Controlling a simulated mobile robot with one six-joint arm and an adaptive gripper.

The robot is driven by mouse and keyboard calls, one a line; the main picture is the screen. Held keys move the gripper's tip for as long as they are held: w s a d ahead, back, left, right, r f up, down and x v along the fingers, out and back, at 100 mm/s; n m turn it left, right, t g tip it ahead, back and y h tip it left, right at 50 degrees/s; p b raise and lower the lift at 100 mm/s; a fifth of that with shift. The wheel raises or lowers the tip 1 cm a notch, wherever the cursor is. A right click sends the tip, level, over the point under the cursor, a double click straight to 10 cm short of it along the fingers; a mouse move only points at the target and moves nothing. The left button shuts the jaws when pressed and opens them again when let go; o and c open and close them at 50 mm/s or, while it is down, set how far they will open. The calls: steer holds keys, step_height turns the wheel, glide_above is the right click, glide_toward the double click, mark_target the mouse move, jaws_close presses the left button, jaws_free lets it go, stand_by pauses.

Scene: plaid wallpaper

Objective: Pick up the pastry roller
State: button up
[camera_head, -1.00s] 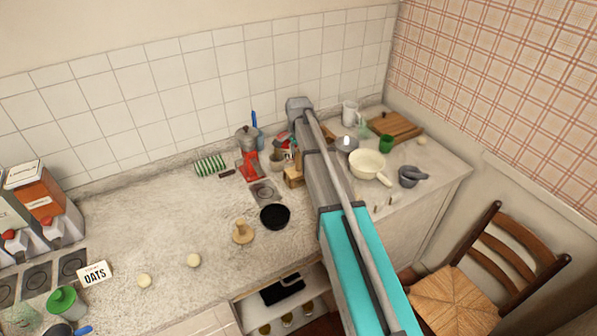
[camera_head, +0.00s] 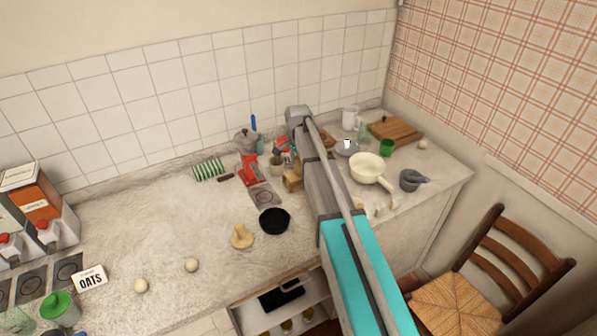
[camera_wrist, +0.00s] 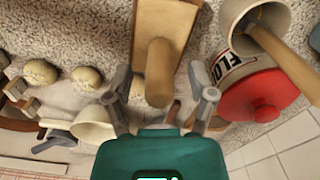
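A wooden piece with a rounded handle (camera_wrist: 160,72) and a flat, board-like part (camera_wrist: 165,20) is at the top centre of the wrist view. It may be the pastry roller, though its full shape is cut off. My gripper (camera_wrist: 162,98) is open, one finger on each side of the handle, with visible gaps. In the head view my arm hides the gripper, and a wooden piece (camera_head: 293,181) shows just left of the arm. A small wooden object with an upright knob (camera_head: 241,237) stands on the counter farther left.
A red-lidded flour tin (camera_wrist: 255,92) and a cup (camera_wrist: 255,20) with a wooden stick are close on the right in the wrist view. A black bowl (camera_head: 274,221), cream pan (camera_head: 368,168) and mortar (camera_head: 410,181) stand on the counter. The left-middle counter is mostly clear.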

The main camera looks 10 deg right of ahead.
jaws_close()
steer(key=shift+r, duration=0.2)
stand_by(0.3)
steer(key=shift+r+p, duration=0.75)
steer(key=shift+p, duration=0.2)
steer(key=s+a+r+p, duration=0.1)
steer(key=s+r+p, duration=1)
steer(key=s, duration=0.3)
